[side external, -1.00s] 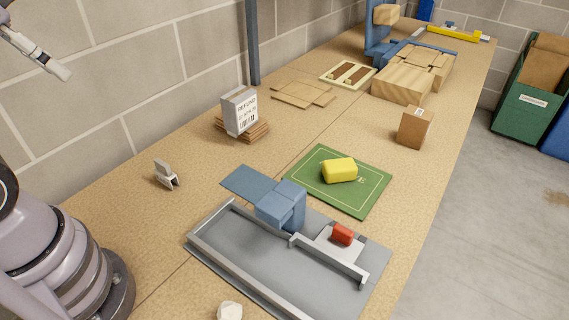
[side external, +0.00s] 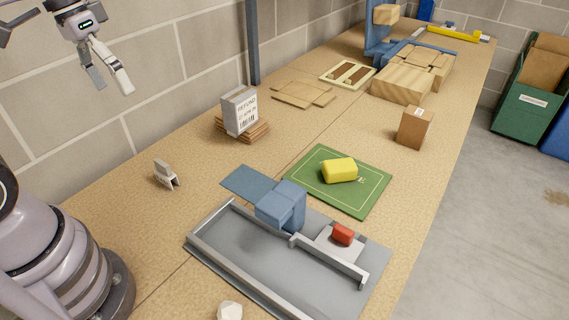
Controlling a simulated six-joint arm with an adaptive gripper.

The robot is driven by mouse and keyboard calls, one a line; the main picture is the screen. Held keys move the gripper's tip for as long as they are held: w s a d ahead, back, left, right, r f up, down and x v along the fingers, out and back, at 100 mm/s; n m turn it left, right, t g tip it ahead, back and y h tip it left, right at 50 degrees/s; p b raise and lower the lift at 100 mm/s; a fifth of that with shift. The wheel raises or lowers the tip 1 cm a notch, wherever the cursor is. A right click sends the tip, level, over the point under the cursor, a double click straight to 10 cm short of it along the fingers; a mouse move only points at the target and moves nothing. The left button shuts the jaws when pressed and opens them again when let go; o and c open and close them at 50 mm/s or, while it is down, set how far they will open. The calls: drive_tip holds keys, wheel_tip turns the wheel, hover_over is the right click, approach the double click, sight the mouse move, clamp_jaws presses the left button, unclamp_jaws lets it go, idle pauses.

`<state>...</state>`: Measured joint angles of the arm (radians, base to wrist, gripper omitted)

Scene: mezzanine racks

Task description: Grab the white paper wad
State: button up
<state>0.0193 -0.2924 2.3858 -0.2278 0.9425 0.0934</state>
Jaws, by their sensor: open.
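The white paper wad (side external: 230,311) is a small crumpled lump at the bottom edge of the picture, partly cut off by the frame. It lies on the tan tabletop just in front of the grey tray. My gripper (side external: 110,82) is at the upper left, high above the table and far from the wad. Its two fingers point down and are apart, with nothing between them.
A grey tray (side external: 240,270) with raised rails stands behind the wad, with blue blocks (side external: 283,205) and a red piece (side external: 343,234). A yellow block (side external: 339,170) sits on a green mat (side external: 365,199). A small grey stand (side external: 165,174) and a labelled box (side external: 240,111) are to the left.

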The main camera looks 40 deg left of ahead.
drive_tip(key=w+d+f+g+h, duration=0.2)
drive_tip(key=w+d+f+g, duration=0.2)
drive_tip(key=f, duration=0.4)
drive_tip(key=n+g+h, duration=0.5)
approach(227, 309)
drive_tip(key=d+f, duration=0.1)
drive_tip(key=s+d+f, duration=0.1)
drive_tip(key=f, duration=0.1)
drive_tip(key=shift+s+d+f, duration=0.15)
drive_tip(key=shift+f, duration=0.2)
drive_tip(key=shift+s+x, duration=0.25)
drive_tip(key=shift+x, duration=2.8)
drive_tip(key=c, duration=0.9)
